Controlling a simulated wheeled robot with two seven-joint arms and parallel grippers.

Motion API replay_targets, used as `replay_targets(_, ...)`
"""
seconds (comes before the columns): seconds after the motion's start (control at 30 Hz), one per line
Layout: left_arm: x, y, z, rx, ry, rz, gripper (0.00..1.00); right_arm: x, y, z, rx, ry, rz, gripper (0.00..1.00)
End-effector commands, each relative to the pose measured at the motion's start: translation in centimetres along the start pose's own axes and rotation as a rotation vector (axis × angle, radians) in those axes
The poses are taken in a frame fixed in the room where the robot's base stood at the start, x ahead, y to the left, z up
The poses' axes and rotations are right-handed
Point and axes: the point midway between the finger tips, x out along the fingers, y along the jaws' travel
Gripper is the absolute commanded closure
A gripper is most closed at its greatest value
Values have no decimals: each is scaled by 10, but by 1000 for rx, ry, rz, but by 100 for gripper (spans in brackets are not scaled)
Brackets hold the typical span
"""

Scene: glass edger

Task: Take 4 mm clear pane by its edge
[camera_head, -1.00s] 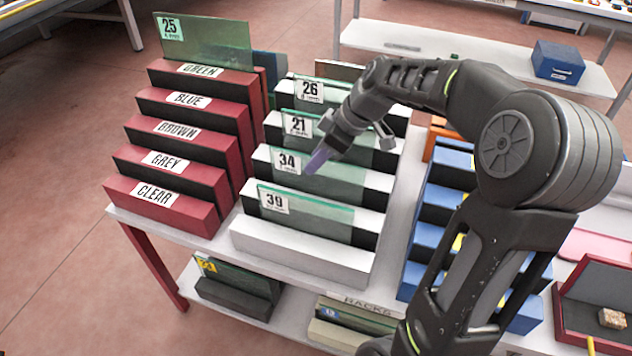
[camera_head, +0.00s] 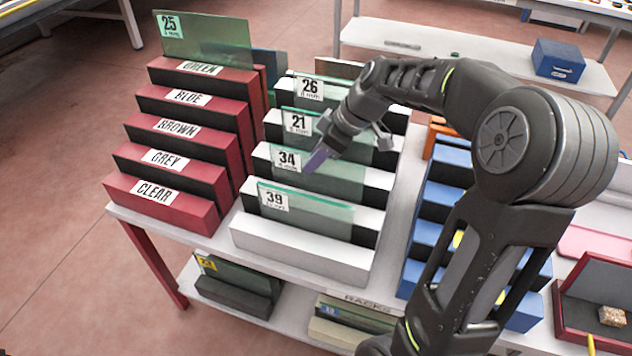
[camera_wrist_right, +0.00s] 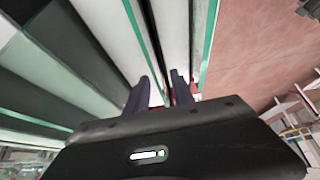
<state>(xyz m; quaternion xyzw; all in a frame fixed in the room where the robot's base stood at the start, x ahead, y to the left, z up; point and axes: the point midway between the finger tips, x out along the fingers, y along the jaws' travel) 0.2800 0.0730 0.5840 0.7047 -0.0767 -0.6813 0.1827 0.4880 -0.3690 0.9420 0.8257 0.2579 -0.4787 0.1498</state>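Several upright clear panes stand in the white slotted rack (camera_head: 300,252), tagged 39, 34, 21 and 26 from front to back. The small thickness print on the tags is too small to read surely, so I cannot tell which is the 4 mm one. My right gripper (camera_head: 313,163) is at the top edge of pane 34 (camera_head: 340,178), right of its tag; pane 39 (camera_head: 325,212) stands in front. In the right wrist view my right gripper (camera_wrist_right: 160,90) has its fingers apart, and a green pane edge (camera_wrist_right: 137,30) runs toward the gap. Contact cannot be seen. My left gripper is out of view.
A red stepped rack (camera_head: 160,205) labelled CLEAR to GREEN stands at left, with pane 25 (camera_head: 205,40) at its back. A blue rack (camera_head: 425,233) stands at right, partly behind my arm. A lower shelf holds more racks (camera_head: 235,295).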

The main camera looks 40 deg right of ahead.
Motion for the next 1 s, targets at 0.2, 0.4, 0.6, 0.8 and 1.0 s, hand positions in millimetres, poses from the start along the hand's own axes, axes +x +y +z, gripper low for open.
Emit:
replay_targets(0.2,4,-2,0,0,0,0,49,2,0,1,0,0,0,71)
replay_targets(0.4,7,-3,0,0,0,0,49,3,0,2,0,0,0,71)
replay_targets(0.6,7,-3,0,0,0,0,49,4,0,2,0,0,0,71)
replay_targets(0.8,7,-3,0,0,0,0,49,3,0,2,0,0,0,71)
replay_targets(1.0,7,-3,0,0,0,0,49,3,0,2,0,0,0,86)
